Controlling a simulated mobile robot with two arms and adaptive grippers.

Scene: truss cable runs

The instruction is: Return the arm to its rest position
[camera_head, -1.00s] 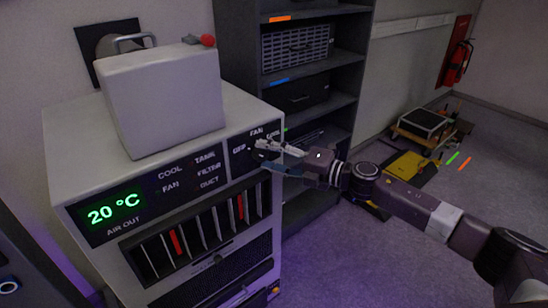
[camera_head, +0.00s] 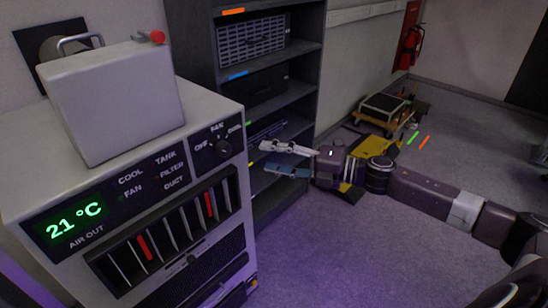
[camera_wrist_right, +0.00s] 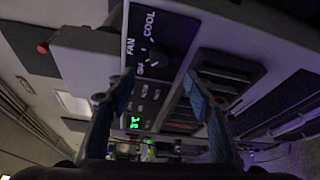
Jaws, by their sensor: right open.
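My right arm comes in from the right in the head view. Its gripper (camera_head: 264,157) is open and empty, its fingers pointing left toward the grey cooling unit (camera_head: 210,108). A clear gap lies between the fingertips and the unit's control knob (camera_head: 223,149), which is labelled OFF, FAN and COOL. In the right wrist view, the two spread blue-padded fingers (camera_wrist_right: 159,78) frame the panel with the knob (camera_wrist_right: 158,60) beyond them. My left gripper is not in view.
A dark shelf rack (camera_head: 196,60) stands behind the gripper. A wheeled dolly (camera_head: 384,112) and a yellow item (camera_head: 367,147) are on the floor behind the arm. A red extinguisher (camera_head: 411,47) hangs on the far wall. Floor in front of the arm is open.

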